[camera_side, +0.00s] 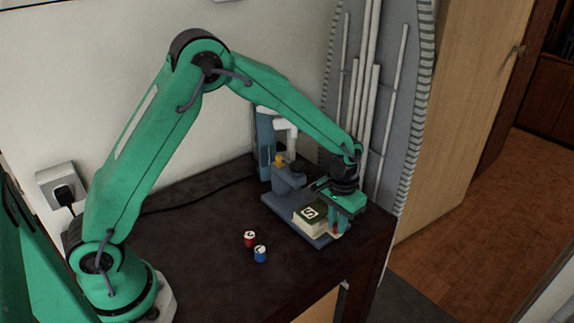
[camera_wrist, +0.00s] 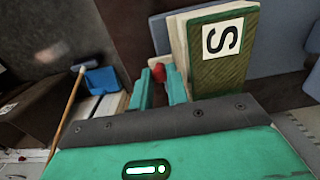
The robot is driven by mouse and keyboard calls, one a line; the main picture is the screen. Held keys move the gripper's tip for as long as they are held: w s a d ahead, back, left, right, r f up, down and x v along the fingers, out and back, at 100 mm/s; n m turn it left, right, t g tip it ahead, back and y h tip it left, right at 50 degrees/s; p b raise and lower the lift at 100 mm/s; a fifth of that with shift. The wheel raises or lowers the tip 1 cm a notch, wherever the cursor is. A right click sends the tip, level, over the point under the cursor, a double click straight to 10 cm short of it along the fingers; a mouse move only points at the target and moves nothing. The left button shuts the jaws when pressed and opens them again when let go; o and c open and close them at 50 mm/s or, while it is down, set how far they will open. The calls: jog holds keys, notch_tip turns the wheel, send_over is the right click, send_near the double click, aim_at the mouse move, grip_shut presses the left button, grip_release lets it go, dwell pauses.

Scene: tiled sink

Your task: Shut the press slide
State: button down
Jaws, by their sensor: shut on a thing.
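The press (camera_side: 264,140) is blue-grey and stands at the far right end of the dark table. The knob's lower part is hidden.
A red can (camera_side: 250,239) and a blue can (camera_side: 261,253) stand on the table left of the press. The table's right edge (camera_side: 372,242) is close to my gripper. An ironing board (camera_side: 400,100) leans behind.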

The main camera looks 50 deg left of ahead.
aim_at(324, 212)
jog(key=shift+a, duration=2.2)
jog(key=c, duration=1.6)
grip_release()
jog(key=shift+c, duration=0.2)
jog(key=shift+r, duration=0.1)
jog(key=shift+r, duration=3.85)
